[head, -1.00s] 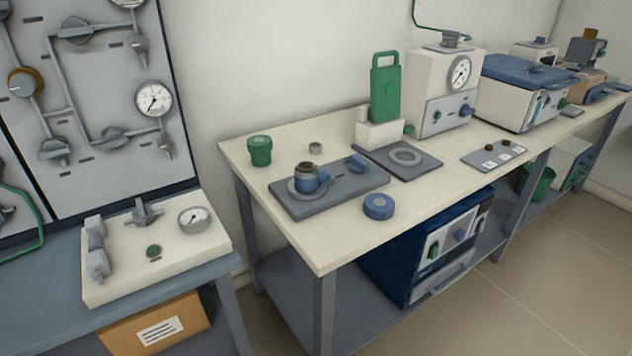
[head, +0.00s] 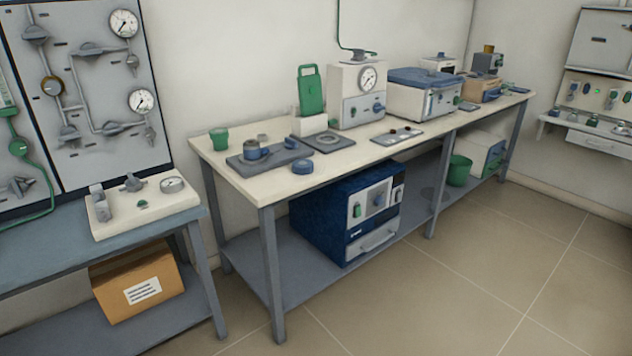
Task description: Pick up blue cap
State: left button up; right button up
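The blue cap (head: 303,167) is a short round piece with a paler disc on top. It lies flat on the cream tabletop (head: 258,189) in the head view, left of centre, near the table's front edge. It sits just right of the grey-blue tray (head: 237,162), which bears a blue cup-like part (head: 252,150) and a small blue piece (head: 291,143). Neither of my grippers shows in the head view.
A green cup (head: 219,139) stands at the table's left end. A dark plate (head: 329,142), green-handled holder (head: 311,90) and gauge box (head: 357,94) stand behind and right. A separate blue bench (head: 62,235) is at left. The floor in front is clear.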

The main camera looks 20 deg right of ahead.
aim_at(302, 166)
jog(key=z, duration=0.7)
jog(key=i, duration=1.4)
jog(key=u, duration=0.45)
